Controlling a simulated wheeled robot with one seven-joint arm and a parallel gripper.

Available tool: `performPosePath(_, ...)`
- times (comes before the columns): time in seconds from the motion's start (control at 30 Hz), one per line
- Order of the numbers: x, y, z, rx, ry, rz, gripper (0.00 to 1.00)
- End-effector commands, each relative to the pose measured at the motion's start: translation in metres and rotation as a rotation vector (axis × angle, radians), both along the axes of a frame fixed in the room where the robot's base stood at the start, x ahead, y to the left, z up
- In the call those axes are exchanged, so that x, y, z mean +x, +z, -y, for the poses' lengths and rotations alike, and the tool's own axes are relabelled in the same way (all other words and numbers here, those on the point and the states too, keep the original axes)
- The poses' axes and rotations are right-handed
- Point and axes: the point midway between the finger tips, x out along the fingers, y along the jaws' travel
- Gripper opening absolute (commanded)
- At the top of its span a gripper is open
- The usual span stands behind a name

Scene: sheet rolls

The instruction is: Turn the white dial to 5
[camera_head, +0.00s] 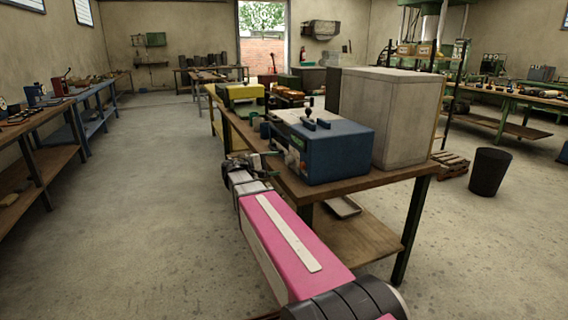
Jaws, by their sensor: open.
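I cannot make out the white dial. A blue box-shaped device (335,155) sits near the front of the wooden workbench, with dark handles on its top. Its left side carries a panel (297,143) with small greenish and pale marks, seen at a steep angle and too small to read. My gripper (268,164) is open, at the bench's left edge, just left of and below that panel. I see nothing between its fingers. I cannot tell whether it touches the device.
A large grey-beige cabinet (400,117) stands behind and right of the blue device on the workbench (370,182). A yellow machine (240,92) stands further back. The aisle floor (150,180) on the left is clear. A black bin (489,171) stands at right.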

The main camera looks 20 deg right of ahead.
Motion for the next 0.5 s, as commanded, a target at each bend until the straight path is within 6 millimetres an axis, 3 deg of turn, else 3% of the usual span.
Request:
performPosePath(0.2,-0.001,0.0,-0.034,0.0,0.001,0.0,0.69)
performPosePath(0.5,-0.002,0.0,-0.047,0.001,0.0,0.0,0.69)
